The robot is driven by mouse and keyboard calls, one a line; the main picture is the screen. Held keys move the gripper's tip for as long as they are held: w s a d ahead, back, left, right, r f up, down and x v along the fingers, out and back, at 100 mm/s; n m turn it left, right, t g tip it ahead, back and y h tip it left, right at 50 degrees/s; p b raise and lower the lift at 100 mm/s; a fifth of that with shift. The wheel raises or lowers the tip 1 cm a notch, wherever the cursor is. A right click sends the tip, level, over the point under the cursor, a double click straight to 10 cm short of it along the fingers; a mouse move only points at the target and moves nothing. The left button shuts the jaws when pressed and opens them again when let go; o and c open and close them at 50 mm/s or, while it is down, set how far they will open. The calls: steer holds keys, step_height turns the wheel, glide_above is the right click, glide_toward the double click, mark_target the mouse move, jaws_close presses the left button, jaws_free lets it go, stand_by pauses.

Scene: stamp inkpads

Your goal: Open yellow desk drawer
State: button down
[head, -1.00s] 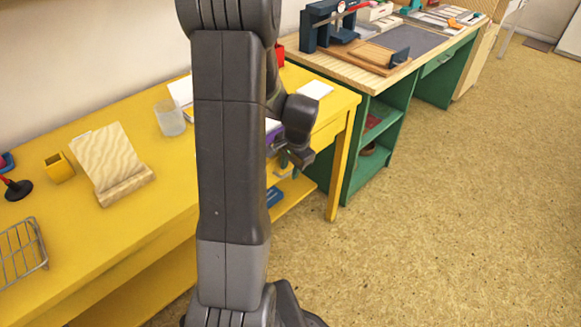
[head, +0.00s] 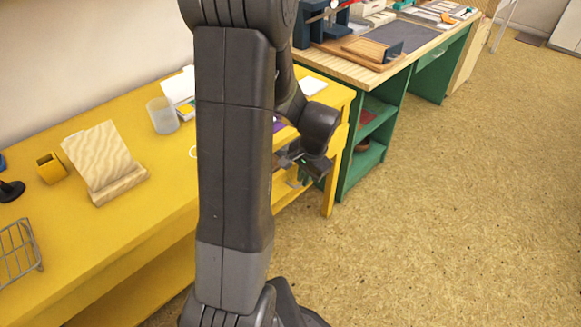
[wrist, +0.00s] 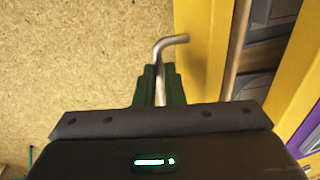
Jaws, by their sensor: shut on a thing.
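My gripper (wrist: 160,78) is shut on a bent metal handle (wrist: 174,40), which stands between its green fingers in the wrist view. Beside it on the right is the yellow drawer front (wrist: 200,35). Behind that front a gap shows grey and dark things inside, so the drawer appears partly open. In the head view, my gripper (head: 297,165) is at the front of the yellow desk (head: 160,205), near its right end. My arm hides most of the drawer there.
On the desk are a wooden stand (head: 103,160), a clear cup (head: 162,115), a yellow holder (head: 51,167) and a wire rack (head: 18,250). A green workbench (head: 358,165) stands beyond the desk's right end. The floor (head: 450,220) to the right is clear.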

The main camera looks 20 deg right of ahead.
steer(key=s+d, duration=0.3)
steer(key=s, duration=0.6)
steer(key=s+d, duration=0.4)
steer(key=s, duration=0.4)
steer(key=shift+s+d+b, duration=0.2)
steer(key=shift+s+b, duration=0.2)
steer(key=c, duration=1.5)
jaws_free()
steer(key=r+p, duration=0.1)
steer(key=r, duration=0.3)
steer(key=s+r+p, duration=0.1)
steer(key=r, duration=0.4)
steer(key=s+d+r+p, duration=0.1)
steer(key=r, duration=0.3)
steer(key=shift+s+r, duration=0.15)
steer(key=shift+r, duration=0.2)
steer(key=shift+f, duration=0.15)
